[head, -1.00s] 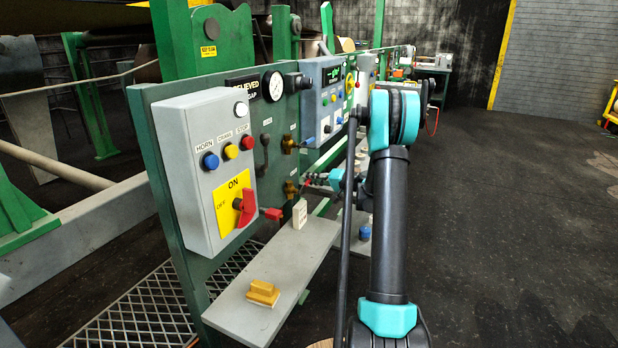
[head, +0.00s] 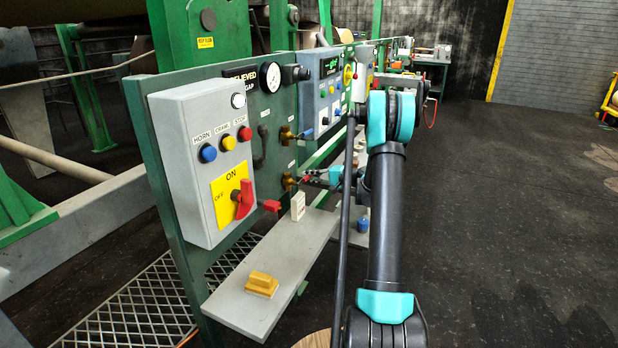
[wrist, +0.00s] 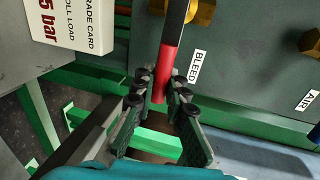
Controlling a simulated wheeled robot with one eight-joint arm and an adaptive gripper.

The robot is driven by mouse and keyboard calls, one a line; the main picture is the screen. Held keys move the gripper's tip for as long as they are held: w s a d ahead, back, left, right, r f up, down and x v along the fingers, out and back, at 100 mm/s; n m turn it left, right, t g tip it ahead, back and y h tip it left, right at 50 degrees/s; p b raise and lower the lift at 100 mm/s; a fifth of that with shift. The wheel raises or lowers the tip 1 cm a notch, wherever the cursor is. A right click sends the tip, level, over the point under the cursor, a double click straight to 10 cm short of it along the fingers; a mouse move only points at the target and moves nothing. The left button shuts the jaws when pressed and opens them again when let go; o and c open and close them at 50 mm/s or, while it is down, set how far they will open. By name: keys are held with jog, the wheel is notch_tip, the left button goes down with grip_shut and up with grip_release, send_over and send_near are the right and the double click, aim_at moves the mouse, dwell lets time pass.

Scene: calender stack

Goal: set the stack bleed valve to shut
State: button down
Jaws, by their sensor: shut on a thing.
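The bleed valve lever has a red grip (wrist: 166,72) on a black bar, running down from a brass body (wrist: 203,11) at the top of the wrist view. A white BLEED label (wrist: 196,67) is on the green panel beside it. My gripper (wrist: 160,90) is shut around the red grip, with one finger on each side. In the head view my gripper (head: 318,178) is at the panel by the lower brass valve (head: 289,183). The grip is small and partly hidden there, and I cannot read the valve's setting.
A brass valve (wrist: 311,41) with an AIR label (wrist: 309,101) is to the right. A white grade card (wrist: 65,25) stands close on the left. The grey control box (head: 185,150) and shelf (head: 240,300) are nearer in the head view. Open floor (head: 520,200) lies right.

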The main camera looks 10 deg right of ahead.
jog(key=shift+f, duration=0.1)
jog(key=c, duration=1.5)
grip_release()
jog(key=v, duration=1.2)
